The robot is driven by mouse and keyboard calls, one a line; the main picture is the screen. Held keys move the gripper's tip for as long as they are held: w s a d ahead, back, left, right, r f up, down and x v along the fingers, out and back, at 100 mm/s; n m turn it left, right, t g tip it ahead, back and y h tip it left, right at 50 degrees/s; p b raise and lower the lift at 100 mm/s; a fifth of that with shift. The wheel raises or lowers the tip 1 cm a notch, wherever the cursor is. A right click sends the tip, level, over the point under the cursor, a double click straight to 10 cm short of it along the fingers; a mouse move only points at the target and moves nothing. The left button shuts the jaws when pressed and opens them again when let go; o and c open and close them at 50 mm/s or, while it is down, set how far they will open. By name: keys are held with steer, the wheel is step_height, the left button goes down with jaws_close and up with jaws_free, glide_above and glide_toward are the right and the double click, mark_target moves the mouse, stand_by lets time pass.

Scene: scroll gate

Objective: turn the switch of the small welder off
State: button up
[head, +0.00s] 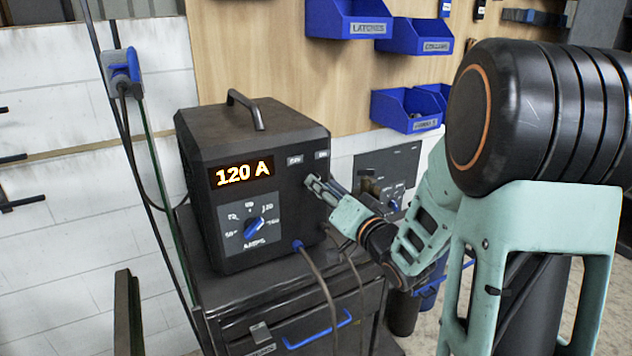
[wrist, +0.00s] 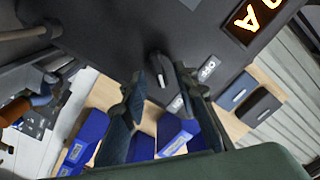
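The small welder (head: 250,185) is a dark box with a lit "120 A" display on a cart. In the wrist view, its switch (wrist: 158,72) is a black rotary knob with a white mark. The mark is at the knob's lower end, on the side of the label (wrist: 176,103) farther from the display. Another label (wrist: 207,69) sits nearer the display. My gripper (head: 315,183) is at the welder's upper right front and hides the switch in the head view. In the wrist view its fingers (wrist: 160,88) are open on either side of the knob; contact cannot be told.
A blue amps dial (head: 255,225) is on the welder's front, left of my gripper. A cable (head: 318,275) hangs from the lower front. Blue bins (head: 405,110) hang on the wooden board behind. A panel with knobs (head: 390,180) stands to the right.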

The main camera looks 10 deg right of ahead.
steer(key=shift+x, duration=0.95)
jaws_close()
